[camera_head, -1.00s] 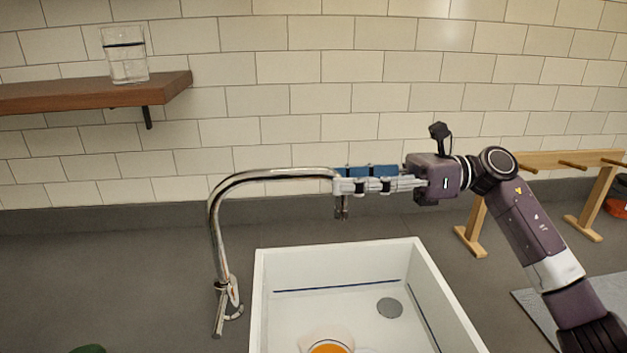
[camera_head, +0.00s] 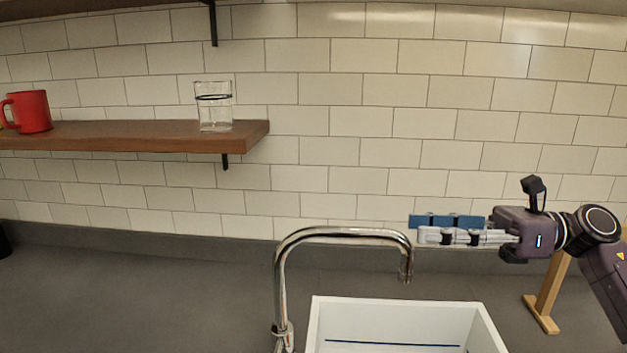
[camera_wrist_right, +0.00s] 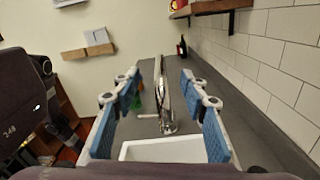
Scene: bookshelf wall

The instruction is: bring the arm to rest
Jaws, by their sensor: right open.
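My right gripper (camera_head: 416,229) is at the right of the head view, level and pointing left, with its blue-padded fingers apart and nothing between them. Its tips appear just right of the end of the chrome faucet's spout (camera_head: 345,234); I cannot tell the depth gap. In the right wrist view the gripper (camera_wrist_right: 159,78) is also open, and the faucet (camera_wrist_right: 163,100) shows in the gap beyond the fingers. My right arm (camera_head: 604,275) comes in from the right edge. My left gripper is in neither view.
A white sink (camera_head: 400,311) lies below the faucet. A wooden stand (camera_head: 548,292) is behind and below my right arm. A wooden shelf (camera_head: 130,137) holds a glass (camera_head: 214,108) and a red mug (camera_head: 31,111).

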